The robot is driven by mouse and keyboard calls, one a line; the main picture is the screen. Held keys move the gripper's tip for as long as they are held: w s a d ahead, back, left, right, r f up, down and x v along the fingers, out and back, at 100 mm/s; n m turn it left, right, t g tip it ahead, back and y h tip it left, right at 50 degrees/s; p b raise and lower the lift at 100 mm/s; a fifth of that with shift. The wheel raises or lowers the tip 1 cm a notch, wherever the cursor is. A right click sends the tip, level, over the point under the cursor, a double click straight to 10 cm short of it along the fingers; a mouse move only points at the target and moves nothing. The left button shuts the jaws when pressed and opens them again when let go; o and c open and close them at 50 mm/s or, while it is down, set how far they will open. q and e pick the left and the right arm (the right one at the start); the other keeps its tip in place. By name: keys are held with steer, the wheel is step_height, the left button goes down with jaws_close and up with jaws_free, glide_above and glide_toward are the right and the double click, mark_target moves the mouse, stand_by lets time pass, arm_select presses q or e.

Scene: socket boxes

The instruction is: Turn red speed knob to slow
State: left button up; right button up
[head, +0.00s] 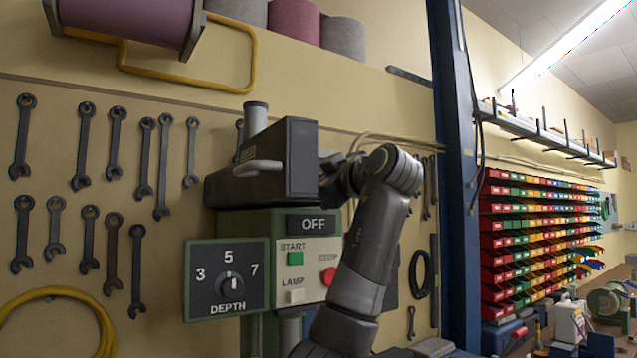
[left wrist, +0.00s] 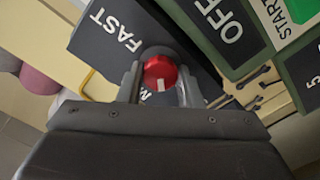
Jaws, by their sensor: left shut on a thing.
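The red speed knob (left wrist: 158,70) sits on a dark panel (left wrist: 97,47) in the left wrist view. The word FAST is printed on the panel to the upper left of the knob. Part of another word, with a W, shows just below it; the rest is hidden. A white mark on the knob points down in the picture. My left gripper (left wrist: 160,78) is shut on the knob, one finger on each side. In the head view my left gripper (head: 338,172) is at the right side of a dark box (head: 302,160); the knob is hidden there. My right gripper is not in view.
Below the box is a panel with an OFF display (head: 313,224), green START button (head: 295,258), red STOP button (head: 328,276) and white LAMP button (head: 296,296). A DEPTH dial (head: 229,285) is at left. A blue post (head: 455,180) stands to the right.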

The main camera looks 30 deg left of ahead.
arm_select(q)
steer(key=shift+n, duration=0.9)
steer(key=o, duration=1)
steer(key=shift+d, duration=0.15)
steer(key=b+v, duration=0.5)
steer(key=v, duration=1.2)
steer(key=shift+s+d+f, duration=0.1)
steer(key=shift+s, duration=0.05)
